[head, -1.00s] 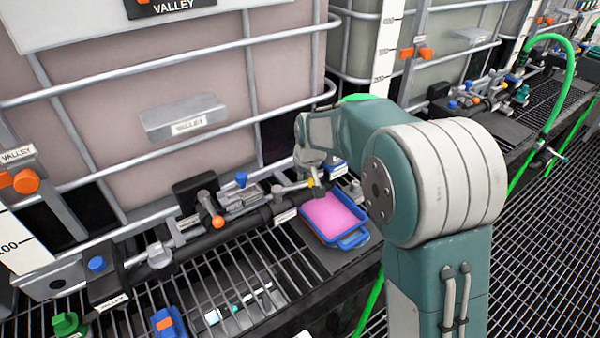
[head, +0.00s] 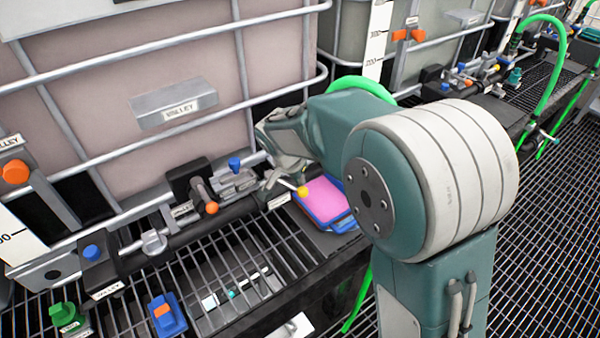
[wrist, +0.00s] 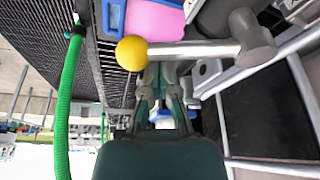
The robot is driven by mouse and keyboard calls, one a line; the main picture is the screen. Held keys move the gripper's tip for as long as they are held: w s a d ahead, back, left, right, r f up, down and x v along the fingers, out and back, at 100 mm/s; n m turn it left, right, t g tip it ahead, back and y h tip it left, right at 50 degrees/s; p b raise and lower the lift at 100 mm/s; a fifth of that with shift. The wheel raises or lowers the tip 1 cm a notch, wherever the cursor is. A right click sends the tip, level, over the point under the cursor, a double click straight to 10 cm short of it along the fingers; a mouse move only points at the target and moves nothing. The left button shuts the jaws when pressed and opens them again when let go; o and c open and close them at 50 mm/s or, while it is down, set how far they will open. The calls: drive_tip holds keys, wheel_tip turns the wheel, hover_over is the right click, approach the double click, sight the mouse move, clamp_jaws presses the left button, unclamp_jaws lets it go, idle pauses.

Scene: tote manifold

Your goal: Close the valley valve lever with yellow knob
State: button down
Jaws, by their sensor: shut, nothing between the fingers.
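The yellow knob (head: 302,191) is on the end of a silver lever (head: 287,184) on the valley manifold pipe, beside a blue tray. In the head view the lever points right, toward the tray. In the wrist view the knob (wrist: 132,53) is at upper left, with the silver lever bar (wrist: 190,48) running right to its pivot. My gripper (head: 268,178) is beside the lever, to the left of the knob. In the wrist view its shut, empty fingers (wrist: 160,78) are just below the bar. I cannot tell whether they touch it.
The blue tray with pink content (head: 326,200) lies right of the knob. An orange-tipped handle (head: 211,207) and a blue knob (head: 235,164) stand to the left on the manifold. The caged valley tank (head: 130,60) rises behind. A green hose (head: 548,80) loops at right.

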drive_tip(key=m, duration=0.1)
drive_tip(key=s+a+m, duration=0.1)
drive_tip(key=m, duration=0.1)
drive_tip(key=shift+s+g+h, duration=0.3)
drive_tip(key=shift+s+a, duration=0.3)
drive_tip(key=shift+s, duration=0.05)
wheel_tip(320, 180, up, 10)
drive_tip(key=shift+w, duration=0.15)
idle(0.8)
drive_tip(key=shift+d, duration=0.1)
